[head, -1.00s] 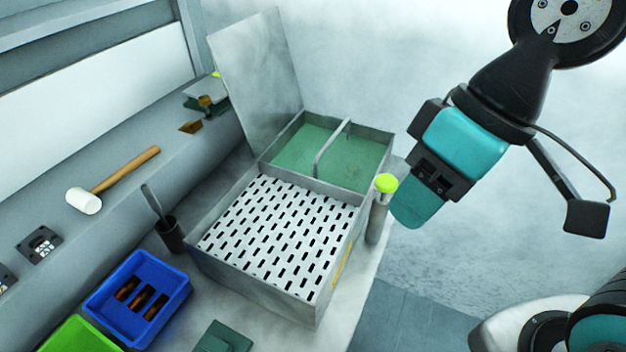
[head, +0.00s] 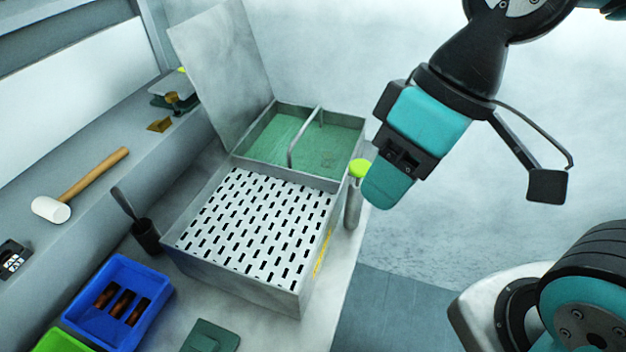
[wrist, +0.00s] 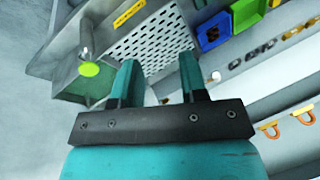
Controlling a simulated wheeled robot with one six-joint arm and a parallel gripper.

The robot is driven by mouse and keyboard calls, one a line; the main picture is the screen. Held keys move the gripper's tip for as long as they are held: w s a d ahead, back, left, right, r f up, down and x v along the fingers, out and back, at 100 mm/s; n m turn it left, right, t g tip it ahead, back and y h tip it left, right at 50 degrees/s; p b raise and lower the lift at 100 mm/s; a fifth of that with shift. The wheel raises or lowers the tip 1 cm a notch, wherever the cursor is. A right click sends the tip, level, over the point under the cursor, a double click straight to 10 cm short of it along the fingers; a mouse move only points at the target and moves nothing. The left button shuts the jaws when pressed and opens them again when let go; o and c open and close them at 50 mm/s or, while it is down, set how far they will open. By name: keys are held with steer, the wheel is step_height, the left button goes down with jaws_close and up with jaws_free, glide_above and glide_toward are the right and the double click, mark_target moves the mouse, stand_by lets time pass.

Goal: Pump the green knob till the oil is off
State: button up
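The green knob (head: 359,168) tops an upright grey cylinder (head: 352,208) at the right side of a metal box. The knob also shows at the left in the wrist view (wrist: 89,69). My gripper (head: 384,190) is just right of the knob in the head view and partly overlaps its edge; I cannot tell whether they touch. In the wrist view its two teal fingers (wrist: 158,82) are apart with nothing between them, and the knob lies outside them to the left. The box's rear compartment (head: 342,146) looks green inside with a grey bar across it. I cannot make out oil clearly.
The box (head: 238,278) has a slotted white plate in front and a raised lid (head: 222,70). A blue bin (head: 128,268) with brown parts and a dark cup (head: 146,236) stand left. A mallet (head: 90,178) lies on the ledge.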

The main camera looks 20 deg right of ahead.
steer(key=c, duration=0.4)
steer(key=w+m+p, duration=0.1)
steer(key=w+m, duration=0.1)
steer(key=w, duration=0.1)
steer(key=w+d+r+m+h+p, duration=0.1)
steer(key=w+m, duration=0.1)
steer(key=w+d+r+m+h+p, duration=0.1)
steer(key=w+m, duration=0.2)
steer(key=shift+w+d, duration=0.2)
steer(key=shift+w, duration=0.1)
jaws_close()
steer(key=w+d+m+h+p, duration=0.1)
steer(key=w+d+m+h, duration=0.1)
steer(key=w+m, duration=0.5)
steer(key=shift+d+r+p, duration=0.15)
steer(key=shift+d+p, duration=0.05)
steer(key=shift+p, duration=0.2)
